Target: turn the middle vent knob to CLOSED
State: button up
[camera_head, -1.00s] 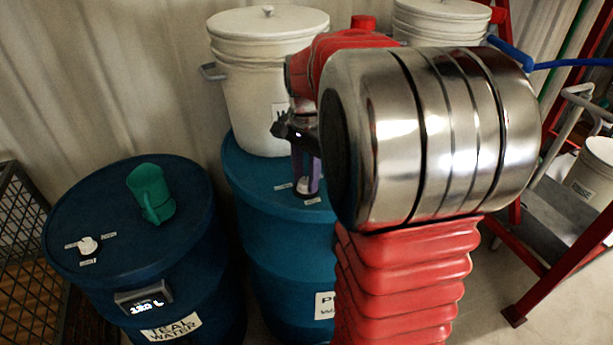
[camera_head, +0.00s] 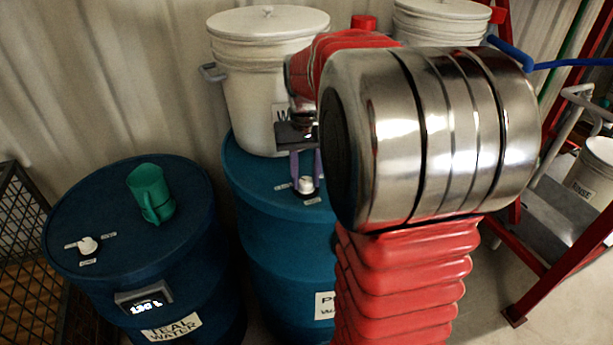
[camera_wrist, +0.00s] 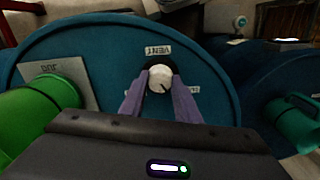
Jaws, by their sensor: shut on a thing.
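The middle vent knob is a small white round knob (camera_wrist: 159,78) on top of the middle blue drum (camera_head: 262,205); it also shows in the head view (camera_head: 306,185). My gripper (camera_head: 306,178) points down at it, with purple fingers on either side. In the wrist view my gripper (camera_wrist: 160,84) is shut on the knob. A short dark mark on the knob points toward the lower right there. A VENT label (camera_wrist: 158,49) sits beyond the knob. Labels on both sides are partly covered by the fingers, and I cannot read them fully.
The left blue drum (camera_head: 75,215) carries another white knob (camera_head: 88,245) and a teal jug (camera_head: 151,193). A red-framed step stand (camera_head: 545,275) is at right.

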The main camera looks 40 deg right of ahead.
aim_at(306, 180)
jog(key=shift+n, duration=1.2)
jog(key=o, duration=1)
jog(key=shift+o, duration=0.2)
jog(key=shift+r, duration=0.15)
notch_tip(306, 180, up, 13)
jog(key=shift+r, duration=0.2)
jog(key=shift+w, duration=0.1)
